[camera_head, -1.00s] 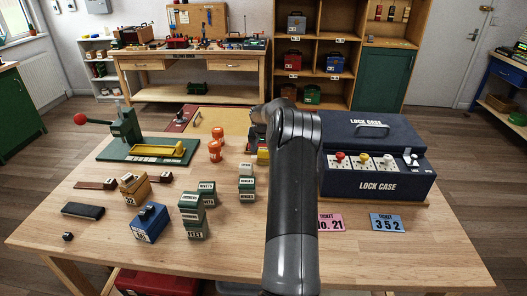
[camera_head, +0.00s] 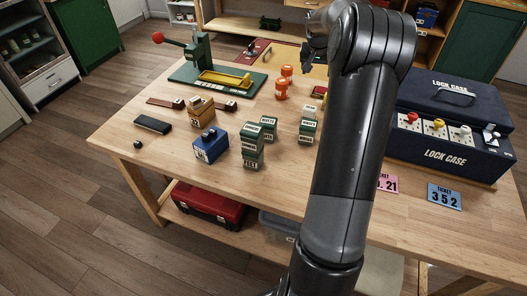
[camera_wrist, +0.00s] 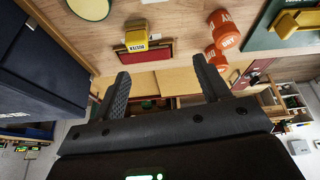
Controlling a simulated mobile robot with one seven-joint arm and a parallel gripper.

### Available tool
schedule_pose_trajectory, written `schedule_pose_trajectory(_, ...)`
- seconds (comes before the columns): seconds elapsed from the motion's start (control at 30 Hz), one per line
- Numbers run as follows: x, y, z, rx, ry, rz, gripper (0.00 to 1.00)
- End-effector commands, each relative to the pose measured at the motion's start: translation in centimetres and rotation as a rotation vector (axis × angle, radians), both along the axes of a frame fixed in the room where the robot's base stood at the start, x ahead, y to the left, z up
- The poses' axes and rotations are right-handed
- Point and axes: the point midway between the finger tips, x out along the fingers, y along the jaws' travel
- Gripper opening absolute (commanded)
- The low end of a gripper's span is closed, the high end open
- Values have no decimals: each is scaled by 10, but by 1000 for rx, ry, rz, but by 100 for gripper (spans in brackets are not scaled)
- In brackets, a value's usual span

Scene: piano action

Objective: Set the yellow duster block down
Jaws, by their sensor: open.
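The yellow duster block (camera_wrist: 137,37) stands on the wooden table in the wrist view, its label facing my gripper. It is beside a flat red piece with a dark edge (camera_wrist: 147,56); I cannot tell whether they touch. In the head view my arm hides most of that spot, and only a bit of red (camera_head: 319,92) shows beside the arm. My gripper (camera_wrist: 163,86) is open and empty, with its two fingers wide apart and clear of the block. In the head view its end (camera_head: 314,48) is raised above the table's far side.
Stacked green boxes (camera_head: 252,150) and a blue box (camera_head: 211,146) stand nearer. The dark lock case (camera_head: 450,110) is at right, with ticket cards (camera_head: 444,196) before it.

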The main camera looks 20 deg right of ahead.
Motion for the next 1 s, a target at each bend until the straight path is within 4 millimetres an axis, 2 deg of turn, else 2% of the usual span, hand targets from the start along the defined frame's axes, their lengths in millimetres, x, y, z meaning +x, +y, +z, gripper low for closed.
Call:
schedule_pose_trajectory(0.03, -5, 25, 18, -12, 0, 32, 69)
schedule_pose_trajectory(0.2, -30, 93, 57, -36, 6, 122, 69)
schedule_pose_trajectory(0.37, -63, 152, 87, -53, 7, 200, 69)
schedule_pose_trajectory(0.5, -99, 198, 106, -64, 1, 265, 69)
schedule_pose_trajectory(0.73, -167, 263, 123, -68, -14, 370, 69)
schedule_pose_trajectory(1.0, -253, 321, 120, -50, -45, 491, 69)
